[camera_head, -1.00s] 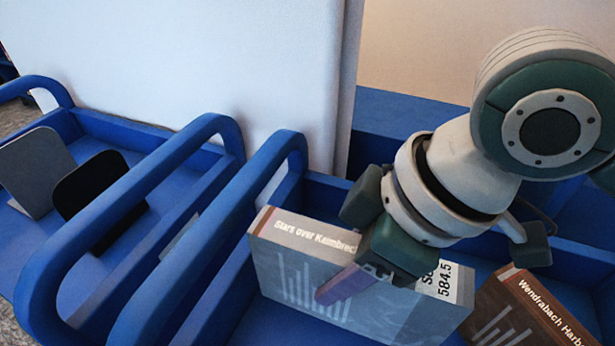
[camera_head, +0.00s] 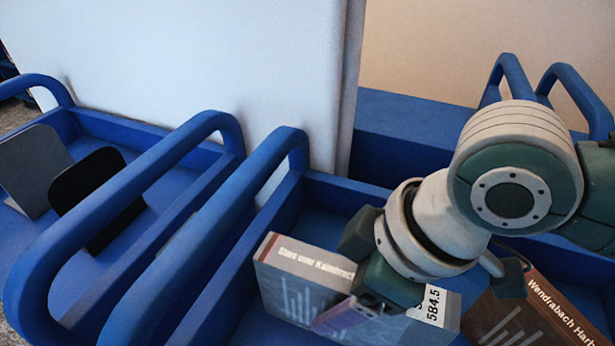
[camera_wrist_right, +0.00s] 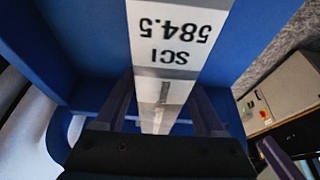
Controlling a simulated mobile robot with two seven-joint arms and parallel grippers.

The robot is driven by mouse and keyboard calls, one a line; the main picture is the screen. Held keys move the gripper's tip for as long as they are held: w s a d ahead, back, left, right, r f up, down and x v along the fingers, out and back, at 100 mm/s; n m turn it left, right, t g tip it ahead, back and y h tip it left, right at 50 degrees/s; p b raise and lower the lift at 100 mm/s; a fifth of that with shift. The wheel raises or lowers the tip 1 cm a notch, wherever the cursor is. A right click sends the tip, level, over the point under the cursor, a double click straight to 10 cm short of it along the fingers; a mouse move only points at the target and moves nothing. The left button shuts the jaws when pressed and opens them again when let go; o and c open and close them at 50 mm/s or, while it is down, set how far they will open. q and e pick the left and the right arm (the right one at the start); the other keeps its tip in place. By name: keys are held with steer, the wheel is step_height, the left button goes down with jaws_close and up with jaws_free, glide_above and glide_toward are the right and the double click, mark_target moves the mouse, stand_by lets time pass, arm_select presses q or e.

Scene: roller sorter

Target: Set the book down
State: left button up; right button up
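A grey book titled "Stars over Kaimbrech" or similar (camera_head: 290,285) is in the blue cart tray (camera_head: 320,187) at the lower middle of the head view. My right gripper (camera_head: 345,312) is over its spine, one purple finger against the front cover. In the right wrist view the book's spine, with its white label SCI 584.5 (camera_wrist_right: 178,35), runs between the two fingers (camera_wrist_right: 160,105). The fingers look closed on it. The book's lower edge is cut off, so whether it touches the tray floor is hidden. My left gripper is not in view.
A brown book, "Wendrabach Harb…" (camera_head: 520,310), leans right of the grey book. Another blue cart at left holds a grey bookend (camera_head: 32,170) and a black one (camera_head: 95,190). Blue tubular handles (camera_head: 200,230) stand between the carts. A white panel (camera_head: 190,60) stands behind.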

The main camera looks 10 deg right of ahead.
steer(key=shift+o, duration=0.3)
steer(key=shift+r, duration=0.2)
steer(key=p+v, duration=0.3)
steer(key=v, duration=0.8)
steer(key=shift+w, duration=0.1)
steer(key=shift+r+p, duration=0.3)
steer(key=shift+s+a+r, duration=0.1)
steer(key=shift+s+a, duration=0.05)
steer(key=shift+s, duration=0.15)
steer(key=s+d+f+m+t+h, duration=0.1)
steer(key=s+d+f+m+h, duration=0.2)
steer(key=s+d+m, duration=0.4)
steer(key=s+m, duration=0.2)
steer(key=s, duration=0.1)
steer(key=shift+d+h, duration=0.15)
steer(key=shift+h, duration=0.15)
